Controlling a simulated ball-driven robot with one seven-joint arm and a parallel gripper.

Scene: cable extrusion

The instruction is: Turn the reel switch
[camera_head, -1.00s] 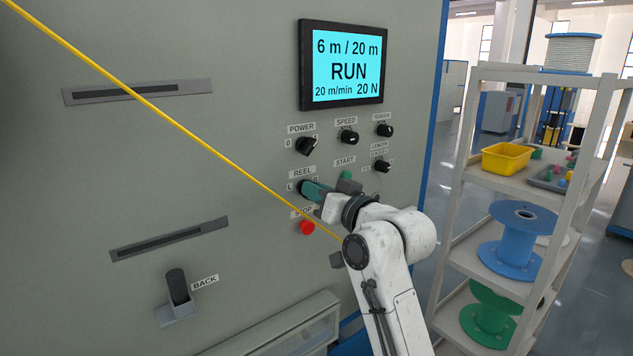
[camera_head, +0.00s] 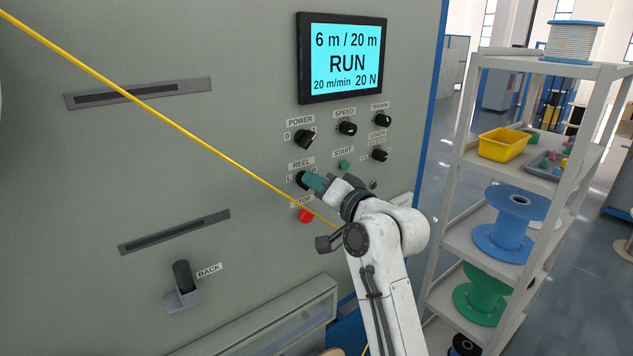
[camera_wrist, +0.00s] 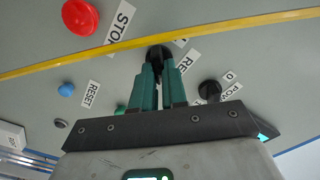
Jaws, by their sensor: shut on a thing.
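The reel switch (camera_wrist: 158,52) is a black knob on the grey machine panel, under the REEL label (camera_head: 302,164) in the head view. My gripper (camera_head: 310,181) has teal fingers that reach the panel there and cover most of the knob. In the wrist view my gripper (camera_wrist: 161,70) is shut on the knob, with a finger on each side. The L mark beside the knob shows in the head view; the right-hand mark is largely covered.
A yellow cable (camera_head: 205,142) runs diagonally across the panel, passing close to the fingers. The red STOP button (camera_head: 305,215) is just below, the green START button (camera_head: 344,166) to the upper right, and the POWER knob (camera_head: 305,139) above. A shelf rack (camera_head: 455,215) stands at right.

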